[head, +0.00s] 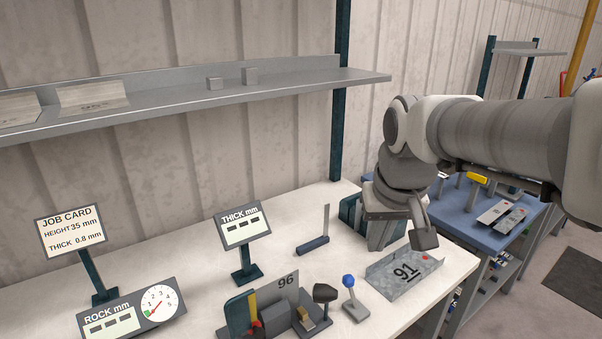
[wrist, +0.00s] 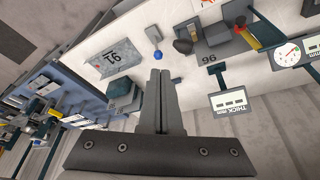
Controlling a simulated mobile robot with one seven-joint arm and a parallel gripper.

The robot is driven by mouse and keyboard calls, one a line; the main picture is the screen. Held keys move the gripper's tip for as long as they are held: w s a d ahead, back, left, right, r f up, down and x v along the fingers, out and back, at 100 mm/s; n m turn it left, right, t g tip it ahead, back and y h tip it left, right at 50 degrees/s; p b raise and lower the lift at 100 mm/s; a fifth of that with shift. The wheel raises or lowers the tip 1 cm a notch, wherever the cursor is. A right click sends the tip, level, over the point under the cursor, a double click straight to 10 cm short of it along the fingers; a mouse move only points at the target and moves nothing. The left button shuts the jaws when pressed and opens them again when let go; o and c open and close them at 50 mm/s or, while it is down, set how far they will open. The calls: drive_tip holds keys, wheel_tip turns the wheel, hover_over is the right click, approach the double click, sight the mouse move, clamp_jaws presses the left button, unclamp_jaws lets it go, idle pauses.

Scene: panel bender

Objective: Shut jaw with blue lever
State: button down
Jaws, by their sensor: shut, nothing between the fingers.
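The blue lever (head: 348,281) stands upright on a small grey base at the bench's front, its ball knob on top. It also shows in the wrist view (wrist: 158,55), beyond my fingertips. Left of it is the bender (head: 275,318), with dark green and grey blocks and a black-knobbed handle (head: 325,293). A grey sheet marked 96 (head: 285,287) stands upright at the bender. Whether the jaw grips it, I cannot tell. My gripper (head: 425,238) is over the bench's right part, right of and above the lever, apart from it. Its fingers (wrist: 160,72) are together and empty.
A grey channel piece marked 91 (head: 405,268) lies below my gripper. The thickness display (head: 241,228), rock display (head: 130,312) and job card (head: 71,230) stand to the left. A shelf (head: 200,95) runs above. A blue-topped table (head: 470,225) is at right.

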drive_tip(key=g, duration=0.2)
hover_over(351, 291)
drive_tip(key=s+a, duration=0.1)
drive_tip(key=s, duration=0.1)
wheel_tip(351, 291, down, 6)
drive_tip(key=w+a+f+h+b, duration=0.1)
drive_tip(key=w+f, duration=0.8)
drive_tip(key=f, duration=0.1)
drive_tip(key=shift+w+a+g+h, duration=0.15)
drive_tip(key=shift+w+g+h, duration=0.15)
drive_tip(key=shift+g+h, duration=0.1)
drive_tip(key=f, duration=0.3)
drive_tip(key=d+f, duration=0.1)
drive_tip(key=f, duration=0.6)
drive_tip(key=shift+w+d+f, duration=0.15)
drive_tip(key=shift+w+d, duration=0.2)
drive_tip(key=shift+s+a+r, duration=0.1)
drive_tip(key=shift+s+r, duration=0.2)
drive_tip(key=shift+s, duration=0.25)
drive_tip(key=shift+s+r, duration=0.3)
drive_tip(key=shift+s, duration=0.2)
drive_tip(key=shift+s+r, duration=0.15)
drive_tip(key=shift+s, duration=0.7)
drive_tip(key=shift+s+r+t+b, duration=0.15)
drive_tip(key=shift+s+t+b, duration=0.15)
drive_tip(key=shift+b, duration=0.35)
